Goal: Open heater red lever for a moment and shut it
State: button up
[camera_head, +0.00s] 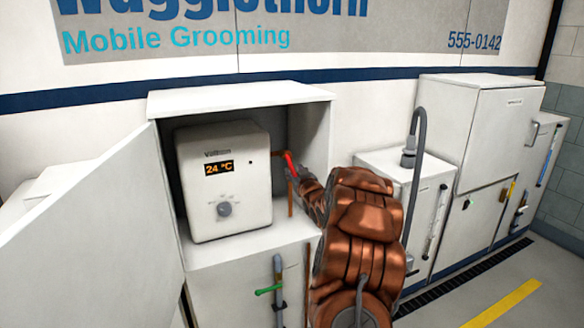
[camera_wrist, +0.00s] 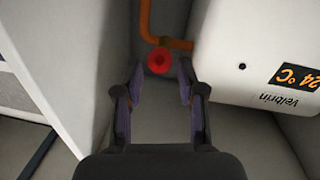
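The white heater (camera_head: 222,180) stands inside an open cabinet, with a display reading 24 °C and a grey knob. The red lever (camera_head: 291,164) is on a copper pipe at the heater's right side. In the wrist view the red lever (camera_wrist: 159,61) shows end-on as a round red shape below the orange pipe (camera_wrist: 172,43). My gripper (camera_wrist: 161,85) is open, its two fingers to either side of and just short of the red lever. In the head view my copper-coloured arm reaches into the cabinet's right side and hides the fingers.
The cabinet's open door (camera_head: 95,235) stands at the left. The cabinet's side wall (camera_head: 318,140) is close to my gripper. A green lever (camera_head: 268,290) is on a pipe below. White cabinets (camera_head: 495,130) and a grey hose (camera_head: 421,150) are at the right.

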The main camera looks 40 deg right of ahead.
aim_at(293, 169)
jog(key=shift+p+x, duration=0.3)
jog(key=shift+x, duration=1.45)
grip_shut()
